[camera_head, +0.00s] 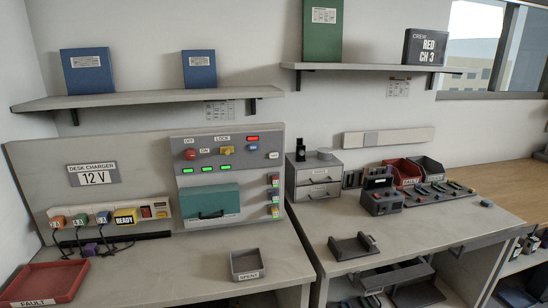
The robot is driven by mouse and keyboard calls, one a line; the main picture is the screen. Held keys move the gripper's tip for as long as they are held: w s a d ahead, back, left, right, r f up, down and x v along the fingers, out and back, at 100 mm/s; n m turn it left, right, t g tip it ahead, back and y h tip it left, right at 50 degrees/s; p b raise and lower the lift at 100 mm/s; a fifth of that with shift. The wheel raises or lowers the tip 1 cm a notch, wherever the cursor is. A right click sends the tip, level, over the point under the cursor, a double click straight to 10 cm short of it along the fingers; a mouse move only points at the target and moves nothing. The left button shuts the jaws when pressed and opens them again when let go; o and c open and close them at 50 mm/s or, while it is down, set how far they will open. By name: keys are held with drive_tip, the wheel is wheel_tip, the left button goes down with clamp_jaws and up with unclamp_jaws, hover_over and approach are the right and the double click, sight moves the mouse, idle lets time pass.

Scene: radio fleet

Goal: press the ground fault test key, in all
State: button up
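A grey control panel (228,146) stands at the back of the left desk. Its top row has a red knob (191,154), a yellow knob (228,152) and red-lit indicators. A small pale key (273,155) sits at its right end, with lettering too small to read. Three green lights (208,169) show below. A power strip (110,219) at the left has coloured plugs, a yellow READY sign (125,217) and a small red-and-white part (147,212). I cannot tell which part is the ground fault test key. My gripper is not in view.
A black cradle (353,246) lies on the right desk. The left desk's middle is clear.

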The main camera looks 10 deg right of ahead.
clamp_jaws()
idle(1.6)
